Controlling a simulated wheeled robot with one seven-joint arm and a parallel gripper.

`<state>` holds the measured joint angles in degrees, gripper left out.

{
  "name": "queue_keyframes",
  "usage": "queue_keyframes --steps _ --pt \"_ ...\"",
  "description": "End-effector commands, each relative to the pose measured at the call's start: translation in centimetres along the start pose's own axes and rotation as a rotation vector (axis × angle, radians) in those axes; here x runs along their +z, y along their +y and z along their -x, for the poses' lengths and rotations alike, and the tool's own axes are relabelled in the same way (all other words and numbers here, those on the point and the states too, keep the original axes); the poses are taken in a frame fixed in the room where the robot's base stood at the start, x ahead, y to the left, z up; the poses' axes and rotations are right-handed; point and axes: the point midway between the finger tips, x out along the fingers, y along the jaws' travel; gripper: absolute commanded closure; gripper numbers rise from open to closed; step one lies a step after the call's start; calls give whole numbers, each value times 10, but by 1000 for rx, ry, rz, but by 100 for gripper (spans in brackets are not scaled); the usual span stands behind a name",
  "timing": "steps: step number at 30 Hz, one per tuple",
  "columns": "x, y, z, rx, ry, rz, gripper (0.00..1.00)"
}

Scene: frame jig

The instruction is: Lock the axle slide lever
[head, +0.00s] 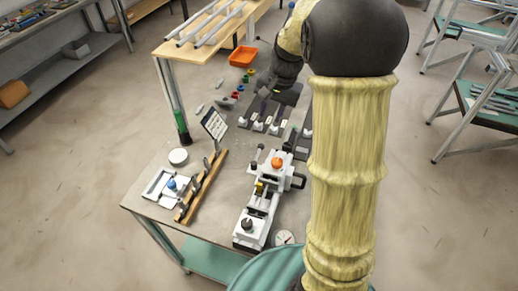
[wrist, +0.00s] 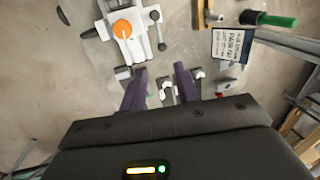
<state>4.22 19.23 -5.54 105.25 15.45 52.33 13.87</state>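The white frame jig (head: 262,205) stands on the table, with an orange knob (head: 277,162) on its far end. A short lever with a dark ball end (head: 254,164) sticks out left of that end; I cannot tell for sure that it is the axle slide lever. In the wrist view the orange knob (wrist: 122,29) and the ball-ended lever (wrist: 157,30) show at the top, ahead of the fingers. My gripper (wrist: 160,86) is open, with two purple fingers apart and nothing held.
Small white clamps (head: 273,129) stand on a dark mat below my gripper. A sign (head: 214,124), green-topped post (head: 182,125) and wooden rail with uprights (head: 203,187) stand to the left. An orange bin (head: 243,56) lies at the back. A dial (head: 284,237) lies near the front edge.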

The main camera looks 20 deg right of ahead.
Motion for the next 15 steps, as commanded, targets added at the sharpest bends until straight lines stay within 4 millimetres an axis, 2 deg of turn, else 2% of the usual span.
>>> queue_keyframes --steps 8,15 --pt "0 0 -3 1 0 2 68" --pt "1 1 -31 4 -3 1 68"
